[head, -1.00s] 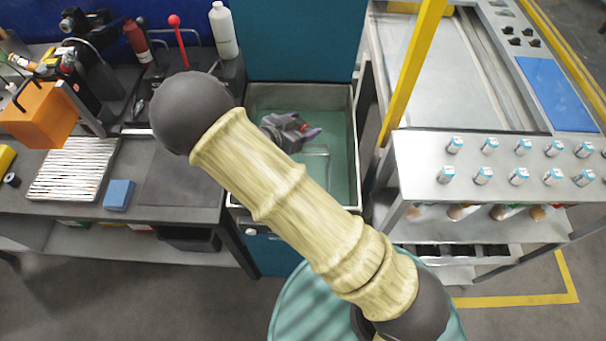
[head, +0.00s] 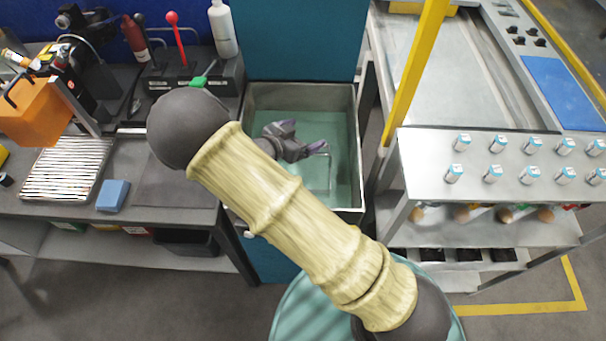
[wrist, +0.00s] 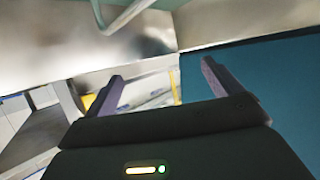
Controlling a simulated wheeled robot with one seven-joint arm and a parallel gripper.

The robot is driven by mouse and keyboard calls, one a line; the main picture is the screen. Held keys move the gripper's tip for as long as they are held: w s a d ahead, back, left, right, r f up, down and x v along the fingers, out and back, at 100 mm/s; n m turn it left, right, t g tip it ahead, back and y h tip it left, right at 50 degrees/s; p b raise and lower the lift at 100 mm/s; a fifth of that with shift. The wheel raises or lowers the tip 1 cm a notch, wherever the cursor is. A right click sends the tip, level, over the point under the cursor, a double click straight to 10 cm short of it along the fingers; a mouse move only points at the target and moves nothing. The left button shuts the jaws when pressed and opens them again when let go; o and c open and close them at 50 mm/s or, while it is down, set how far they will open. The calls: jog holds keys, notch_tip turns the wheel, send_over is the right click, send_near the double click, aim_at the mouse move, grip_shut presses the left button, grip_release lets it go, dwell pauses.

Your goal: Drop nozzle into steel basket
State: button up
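My gripper (head: 306,138) is over the steel-rimmed basin (head: 352,107) with a teal floor in the head view. Its purple fingers point right. The wrist view shows the fingers (wrist: 162,75) wide apart with nothing between them. A thin bent metal rod or wire outline (head: 329,172) shows inside the basin beside the gripper, and a metal bar (wrist: 128,14) crosses the top of the wrist view. I cannot tell whether the basin or this wire shape is the steel basket. I make out no nozzle in either view; my arm hides part of the basin.
A dark bench on the left holds a blue block (head: 113,195), a ribbed plate (head: 66,168), an orange box (head: 35,112) and a white bottle (head: 223,30). A steel rack with several small vials (head: 454,173) and a yellow post (head: 413,70) stand on the right.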

jog(key=b+v, duration=0.1)
jog(key=v, duration=1.6)
jog(key=shift+a+r, duration=0.15)
jog(key=shift+s, duration=0.1)
